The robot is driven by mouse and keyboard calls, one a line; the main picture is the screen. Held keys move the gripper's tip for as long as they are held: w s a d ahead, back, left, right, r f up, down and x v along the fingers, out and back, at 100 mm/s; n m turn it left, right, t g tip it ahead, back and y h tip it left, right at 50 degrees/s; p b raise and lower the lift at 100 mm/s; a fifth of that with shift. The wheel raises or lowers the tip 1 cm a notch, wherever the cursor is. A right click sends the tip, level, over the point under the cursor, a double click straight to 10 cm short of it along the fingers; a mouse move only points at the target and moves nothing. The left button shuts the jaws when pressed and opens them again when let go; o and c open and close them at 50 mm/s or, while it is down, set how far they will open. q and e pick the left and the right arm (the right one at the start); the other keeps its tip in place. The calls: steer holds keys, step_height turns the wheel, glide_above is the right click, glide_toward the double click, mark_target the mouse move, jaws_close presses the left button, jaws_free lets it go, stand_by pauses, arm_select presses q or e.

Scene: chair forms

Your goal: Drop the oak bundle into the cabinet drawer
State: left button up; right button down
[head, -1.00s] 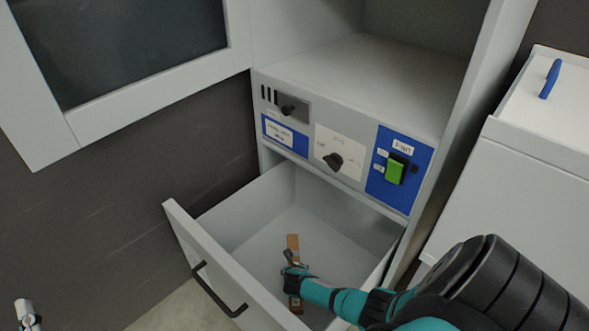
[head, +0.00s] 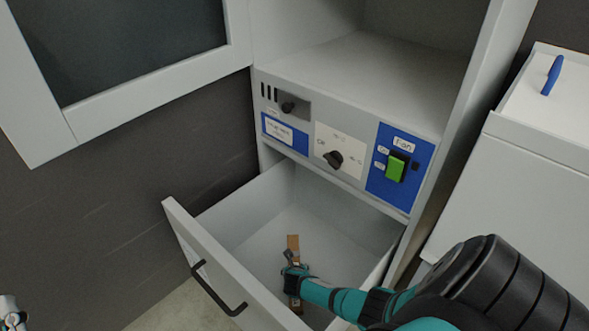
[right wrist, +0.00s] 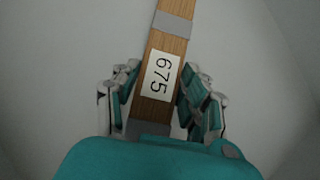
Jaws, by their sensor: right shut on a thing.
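The oak bundle (head: 293,243) is a brown wooden strip with grey bands, inside the open cabinet drawer (head: 225,271). In the right wrist view the bundle (right wrist: 173,48) carries a white label reading 675. My right gripper (head: 292,272) is shut on the bundle, with a finger on each side of it (right wrist: 158,97). I cannot tell whether the bundle touches the drawer floor. My left gripper (head: 12,318) shows only partly at the lower left edge, away from the drawer.
The drawer front has a black handle (head: 218,293). Above the drawer is a panel with black knobs and a green Fan switch (head: 396,168). An open glass-paned door (head: 140,45) hangs at upper left. A white box with a blue handle (head: 552,75) stands right.

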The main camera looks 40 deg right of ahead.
steer(key=c, duration=0.7)
jaws_free()
